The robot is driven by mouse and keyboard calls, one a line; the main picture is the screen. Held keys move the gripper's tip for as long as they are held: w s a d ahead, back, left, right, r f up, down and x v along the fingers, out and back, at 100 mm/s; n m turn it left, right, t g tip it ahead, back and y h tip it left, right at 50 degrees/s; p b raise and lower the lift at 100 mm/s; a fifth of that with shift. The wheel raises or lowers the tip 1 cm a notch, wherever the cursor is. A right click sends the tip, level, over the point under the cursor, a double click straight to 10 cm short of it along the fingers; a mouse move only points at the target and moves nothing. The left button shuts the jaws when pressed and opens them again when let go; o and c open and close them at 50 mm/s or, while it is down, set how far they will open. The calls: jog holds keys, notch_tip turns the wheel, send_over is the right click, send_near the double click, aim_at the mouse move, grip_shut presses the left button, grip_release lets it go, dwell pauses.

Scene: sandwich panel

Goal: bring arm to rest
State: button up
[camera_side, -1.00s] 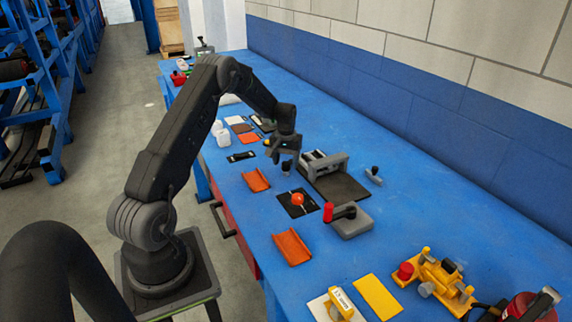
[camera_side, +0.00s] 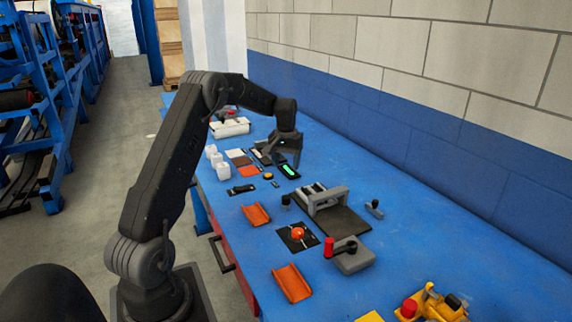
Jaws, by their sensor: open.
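My gripper (camera_side: 291,157) hangs from my black arm above the far middle of the blue bench (camera_side: 400,232). It points down over the area of small flat panels and looks empty. A black plate with a bright green strip (camera_side: 289,170) lies just below it. Whether the fingertips touch anything is too small to tell.
A grey press-like fixture (camera_side: 327,200) on a dark plate stands right of my gripper. Orange curved trays (camera_side: 256,215), a red-handled grey block (camera_side: 352,255), white bottles (camera_side: 221,168) and a yellow tool (camera_side: 435,303) also occupy the bench. A wall runs along the back.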

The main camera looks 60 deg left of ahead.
jog(key=s+d+r+m+t+y, duration=0.1)
jog(key=s+d+r+m, duration=0.15)
jog(key=d+r, duration=0.65)
jog(key=s+d+r+m+t, duration=0.2)
jog(key=s+d+r, duration=0.3)
jog(key=d, duration=0.8)
jog(key=s+d+m+t+h, duration=0.1)
jog(key=s+d+m, duration=0.3)
jog(key=s+d, duration=0.9)
jog(key=shift+s+d+t, duration=0.2)
jog(key=shift+s+t, duration=0.6)
jog(key=shift+s, duration=0.55)
jog(key=shift+m, duration=0.25)
